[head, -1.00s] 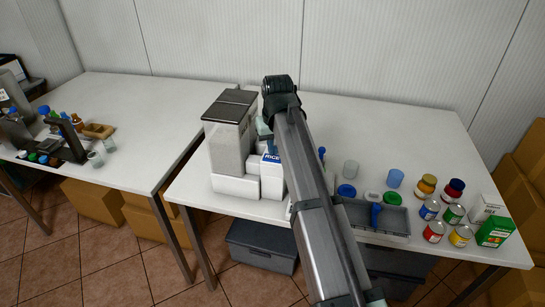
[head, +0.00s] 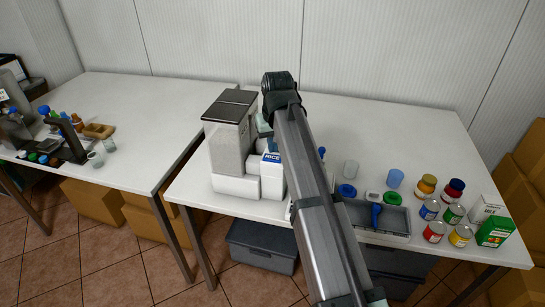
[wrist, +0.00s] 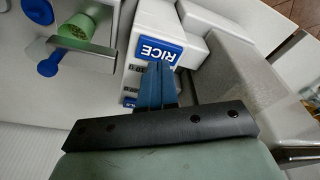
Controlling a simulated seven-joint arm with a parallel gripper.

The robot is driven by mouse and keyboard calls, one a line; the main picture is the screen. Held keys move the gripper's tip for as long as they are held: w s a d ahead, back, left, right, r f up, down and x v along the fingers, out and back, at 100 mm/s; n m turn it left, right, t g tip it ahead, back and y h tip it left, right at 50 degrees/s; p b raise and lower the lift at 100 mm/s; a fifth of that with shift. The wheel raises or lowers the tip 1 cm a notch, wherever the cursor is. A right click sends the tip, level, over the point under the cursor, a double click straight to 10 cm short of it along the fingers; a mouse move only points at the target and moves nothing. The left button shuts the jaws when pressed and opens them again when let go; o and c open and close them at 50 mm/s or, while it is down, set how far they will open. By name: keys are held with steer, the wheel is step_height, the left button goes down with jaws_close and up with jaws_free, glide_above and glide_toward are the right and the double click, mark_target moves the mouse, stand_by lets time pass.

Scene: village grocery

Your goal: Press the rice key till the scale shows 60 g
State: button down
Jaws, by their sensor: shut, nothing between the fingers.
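A rice dispenser (head: 228,150) with a dark lid, a grainy grey-white hopper and a white base stands on the middle table. A white housing beside it bears a blue RICE plate (head: 272,157), which also shows upside down in the wrist view (wrist: 158,50). My gripper (wrist: 160,66) has blue fingers, shut and empty. In the wrist view their tips overlap the lower edge of the RICE plate; I cannot tell whether they touch. Small dark markings (wrist: 133,88) on the white housing are partly behind the fingers.
A grey tray (head: 396,236) with a blue-handled item lies right of my arm. Cups, lids, jars, cans (head: 459,235) and boxes crowd the table's right side. The back of the table is clear. A second table (head: 130,100) stands at left.

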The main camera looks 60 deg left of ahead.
mark_target(273, 158)
steer(key=shift+r, duration=0.1)
stand_by(0.4)
step_height(273, 158, up, 5)
steer(key=shift+f, duration=0.1)
stand_by(0.5)
